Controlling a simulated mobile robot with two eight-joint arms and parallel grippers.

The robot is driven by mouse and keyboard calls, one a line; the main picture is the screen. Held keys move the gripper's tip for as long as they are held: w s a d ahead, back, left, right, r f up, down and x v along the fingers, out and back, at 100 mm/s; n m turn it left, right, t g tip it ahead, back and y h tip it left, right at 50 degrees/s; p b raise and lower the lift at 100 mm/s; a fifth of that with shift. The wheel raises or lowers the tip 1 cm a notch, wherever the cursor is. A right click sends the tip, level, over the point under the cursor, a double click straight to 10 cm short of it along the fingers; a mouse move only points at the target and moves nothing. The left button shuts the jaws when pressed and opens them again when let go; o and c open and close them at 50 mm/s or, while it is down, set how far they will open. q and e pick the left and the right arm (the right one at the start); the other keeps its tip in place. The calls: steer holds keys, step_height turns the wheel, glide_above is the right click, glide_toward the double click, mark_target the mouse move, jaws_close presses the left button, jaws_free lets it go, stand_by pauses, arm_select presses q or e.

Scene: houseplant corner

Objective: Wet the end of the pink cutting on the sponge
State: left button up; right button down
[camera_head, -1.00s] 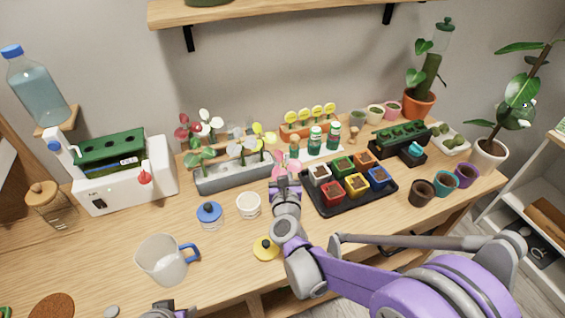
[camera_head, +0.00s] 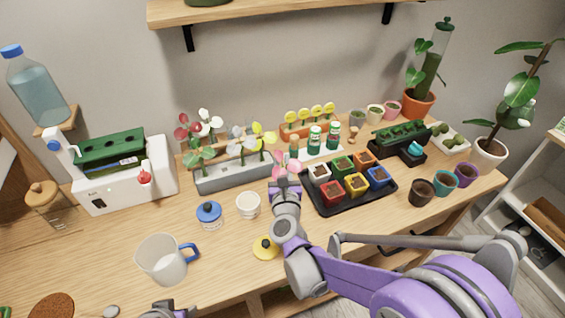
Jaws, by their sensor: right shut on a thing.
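The pink cutting (camera_head: 284,171) shows its pink leaves just beyond the tip of my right gripper (camera_head: 285,187), in front of the right end of the grey trough. My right gripper is shut on it; the jaws and my wrist hide the cutting's lower end. A small teal block (camera_head: 415,149) in a dark dish at the right back may be the sponge, but it is too small to be sure. My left gripper (camera_head: 168,313) shows only in part at the bottom edge, and its jaws cannot be made out.
The grey trough (camera_head: 222,183) holds red, white and yellow cuttings. A black tray (camera_head: 338,207) of coloured pots lies right of my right gripper. A white cup (camera_head: 248,205), blue-lidded jar (camera_head: 209,214) and clear jug (camera_head: 163,259) stand left.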

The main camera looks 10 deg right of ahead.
arm_select(q)
steer(key=shift+w+r+p, duration=0.25)
steer(key=shift+r+p, duration=0.45)
steer(key=shift+r, duration=0.15)
steer(key=shift+w+r+p, duration=0.25)
steer(key=shift+r+p, duration=0.45)
steer(key=shift+r, duration=0.15)
steer(key=shift+w+r+p, duration=0.25)
steer(key=shift+r+p, duration=0.45)
steer(key=shift+r, duration=0.15)
arm_select(e)
step_height(320, 180, up, 7)
arm_select(q)
steer(key=shift+s, duration=0.1)
arm_select(e)
steer(key=shift+f, duration=0.1)
